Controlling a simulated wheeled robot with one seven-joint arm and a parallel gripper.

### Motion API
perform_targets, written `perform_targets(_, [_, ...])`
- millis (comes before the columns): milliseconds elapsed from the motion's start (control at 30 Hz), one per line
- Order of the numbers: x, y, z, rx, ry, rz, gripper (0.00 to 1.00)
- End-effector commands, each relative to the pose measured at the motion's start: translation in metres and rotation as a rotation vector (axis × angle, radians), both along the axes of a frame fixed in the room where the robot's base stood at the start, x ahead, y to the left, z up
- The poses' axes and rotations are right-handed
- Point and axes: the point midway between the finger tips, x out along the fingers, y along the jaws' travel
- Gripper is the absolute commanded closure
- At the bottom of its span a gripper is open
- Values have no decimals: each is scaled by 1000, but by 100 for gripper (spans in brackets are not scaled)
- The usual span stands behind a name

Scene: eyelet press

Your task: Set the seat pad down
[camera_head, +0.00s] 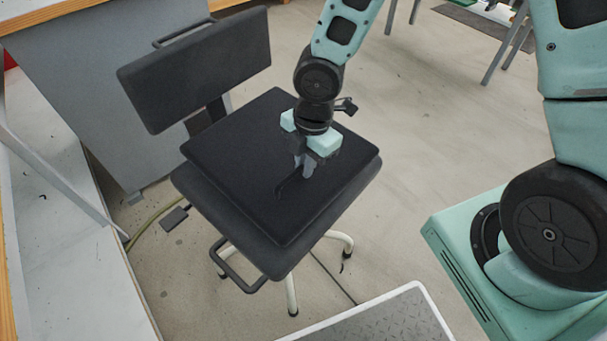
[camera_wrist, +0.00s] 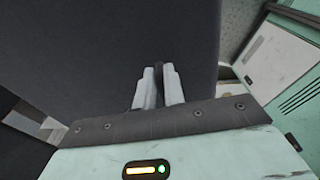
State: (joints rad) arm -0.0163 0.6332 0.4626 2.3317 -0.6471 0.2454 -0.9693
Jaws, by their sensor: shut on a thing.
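The seat pad (camera_head: 235,165) is a flat black square. It lies over the dark seat (camera_head: 225,230) of a chair, close above it or on it; I cannot tell if they touch. The seat's left and front edges show beyond the pad. My gripper (camera_head: 305,172) points down at the pad's middle, shut on a dark upright grip of the pad. In the wrist view, my gripper's pale fingers (camera_wrist: 159,88) close on this dark strip, and the pad (camera_wrist: 90,60) fills much of the picture. The gripper hides part of the pad's middle.
The chair's backrest (camera_head: 200,70) rises behind the seat on the left. A black loop handle (camera_head: 240,272) sticks out at the front. A grey bench (camera_head: 85,90) stands at the left. A tread-patterned plate (camera_head: 385,320) is at the bottom. Floor (camera_head: 430,120) on the right is clear.

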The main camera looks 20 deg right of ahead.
Motion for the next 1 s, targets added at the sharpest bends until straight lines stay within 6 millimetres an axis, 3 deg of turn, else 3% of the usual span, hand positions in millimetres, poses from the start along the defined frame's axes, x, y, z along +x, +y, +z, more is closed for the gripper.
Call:
perform_targets(233, [0, 0, -34, -1, 0, 3, 100])
perform_targets(600, [0, 0, -37, 0, -1, 1, 100])
perform_targets(633, [0, 0, -37, -1, 0, 0, 84])
perform_targets(700, [0, 0, -37, -1, 0, 0, 67])
perform_targets(1000, [0, 0, -35, -1, 0, 0, 67])
